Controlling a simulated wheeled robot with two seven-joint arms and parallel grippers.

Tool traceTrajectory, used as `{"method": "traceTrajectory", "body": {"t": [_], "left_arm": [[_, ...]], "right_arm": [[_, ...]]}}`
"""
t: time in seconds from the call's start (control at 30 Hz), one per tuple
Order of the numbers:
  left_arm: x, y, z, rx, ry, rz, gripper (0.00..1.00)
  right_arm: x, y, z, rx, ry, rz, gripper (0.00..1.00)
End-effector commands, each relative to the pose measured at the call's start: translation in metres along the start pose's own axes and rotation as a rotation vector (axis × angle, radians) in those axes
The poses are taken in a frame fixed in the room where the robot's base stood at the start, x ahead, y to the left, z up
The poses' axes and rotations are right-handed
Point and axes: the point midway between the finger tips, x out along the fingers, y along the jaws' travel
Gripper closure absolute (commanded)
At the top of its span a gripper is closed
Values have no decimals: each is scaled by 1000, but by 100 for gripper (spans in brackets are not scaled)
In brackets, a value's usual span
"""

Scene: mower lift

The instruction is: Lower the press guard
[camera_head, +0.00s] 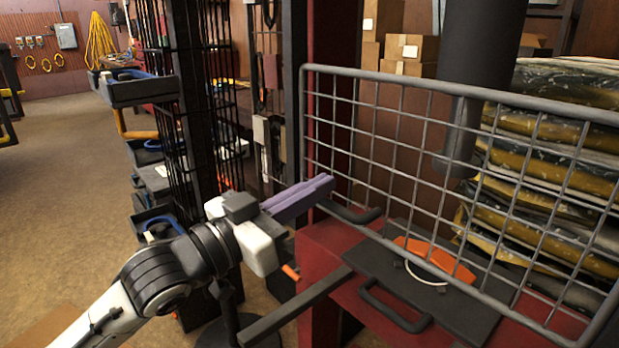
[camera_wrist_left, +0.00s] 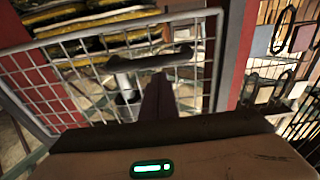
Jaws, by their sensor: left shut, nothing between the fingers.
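The press guard (camera_head: 452,88) is a wire mesh in a grey tube frame. It stands in front of the dark press column (camera_head: 468,140), above the red press bed (camera_head: 335,250). A dark bar handle (camera_head: 352,214) is at its lower left. My left gripper (camera_head: 328,184) has purple fingers, shut and empty, pointing at the guard close to the handle. Whether they touch is unclear. In the left wrist view, the fingers (camera_wrist_left: 157,92) reach toward the dark handle bar (camera_wrist_left: 150,62) and the mesh guard (camera_wrist_left: 207,60). My right gripper is not in view.
A dark plate with a black handle (camera_head: 395,308) and an orange part (camera_head: 434,260) lie on the bed. Dark racks (camera_head: 187,120) stand close behind my left arm. Stacked sacks (camera_head: 545,170) and cardboard boxes (camera_head: 408,50) are behind the guard. Floor at left is open.

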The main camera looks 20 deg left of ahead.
Motion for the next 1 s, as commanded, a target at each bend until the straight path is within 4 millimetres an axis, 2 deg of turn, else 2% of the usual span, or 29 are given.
{"method": "traceTrajectory", "body": {"t": [0.13, 0.53, 0.8, 1.0], "left_arm": [[-4, 0, 10, -1, 0, 0, 100], [-5, 0, 13, -1, 0, 0, 100], [-9, 0, 54, -5, -7, -1, 100], [-9, 0, 52, -1, -2, 0, 100]], "right_arm": [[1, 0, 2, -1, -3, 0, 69], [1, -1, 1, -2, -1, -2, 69], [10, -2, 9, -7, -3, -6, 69], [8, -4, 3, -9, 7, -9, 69]]}}
